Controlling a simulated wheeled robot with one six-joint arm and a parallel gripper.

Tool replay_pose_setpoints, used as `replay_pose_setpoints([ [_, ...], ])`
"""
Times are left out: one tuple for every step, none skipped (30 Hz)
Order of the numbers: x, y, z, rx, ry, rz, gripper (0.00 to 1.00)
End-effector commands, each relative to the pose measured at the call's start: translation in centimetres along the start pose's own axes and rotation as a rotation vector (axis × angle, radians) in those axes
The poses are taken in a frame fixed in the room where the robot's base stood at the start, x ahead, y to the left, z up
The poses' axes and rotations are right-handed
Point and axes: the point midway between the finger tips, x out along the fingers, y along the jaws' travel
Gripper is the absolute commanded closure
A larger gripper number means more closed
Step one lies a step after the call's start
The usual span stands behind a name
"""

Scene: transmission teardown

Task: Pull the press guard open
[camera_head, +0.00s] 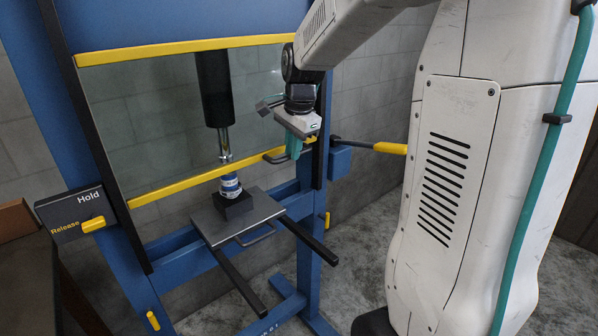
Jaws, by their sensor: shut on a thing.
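The press guard is a clear panel with a yellow top bar and a yellow bottom bar (180,188), set across the front of the blue press frame (98,110). A dark handle (273,157) sits near the right end of the bottom bar. My gripper (293,150) points down at that end with teal fingers, shut on the handle. The fingers and wrist hide part of the handle and the exact grip. The guard spans the opening in front of the black press ram (214,88).
A steel plate (265,203) with a dark block and a small cylinder (230,186) on it stands under the ram. Two dark rails (308,240) stick out forward. A Hold/Release panel (75,213) is at left, and a yellow-handled lever (389,148) at right.

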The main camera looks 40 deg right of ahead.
Motion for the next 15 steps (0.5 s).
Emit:
replay_pose_setpoints([
  [-1.2, -0.4, 0.3, 0.000, -0.006, -0.004, 1.00],
  [-1.8, -0.5, 0.3, 0.000, -0.006, -0.004, 1.00],
  [-2.6, -0.6, 0.3, 0.000, -0.006, -0.004, 1.00],
  [-3.1, -0.7, 0.3, 0.001, -0.006, -0.004, 1.00],
  [-3.6, -0.8, 0.3, 0.001, -0.007, -0.003, 1.00],
  [-4.1, -0.9, 0.3, 0.001, -0.007, -0.003, 1.00],
  [-4.5, -0.9, 0.2, 0.001, -0.008, -0.002, 1.00],
  [-4.8, -1.0, 0.2, 0.001, -0.008, -0.002, 1.00],
  [-5.2, -1.1, 0.2, 0.002, -0.008, -0.002, 1.00],
  [-5.4, -1.1, 0.2, 0.002, -0.008, -0.002, 1.00],
  [-5.6, -1.1, 0.2, 0.002, -0.009, -0.001, 1.00],
  [-5.8, -1.1, 0.2, 0.002, -0.009, -0.001, 1.00],
  [-5.9, -1.1, 0.2, 0.002, -0.009, -0.001, 1.00],
  [-6.0, -1.2, 0.2, 0.002, -0.009, -0.001, 1.00],
  [-6.0, -1.2, 0.2, 0.002, -0.009, -0.001, 1.00],
])
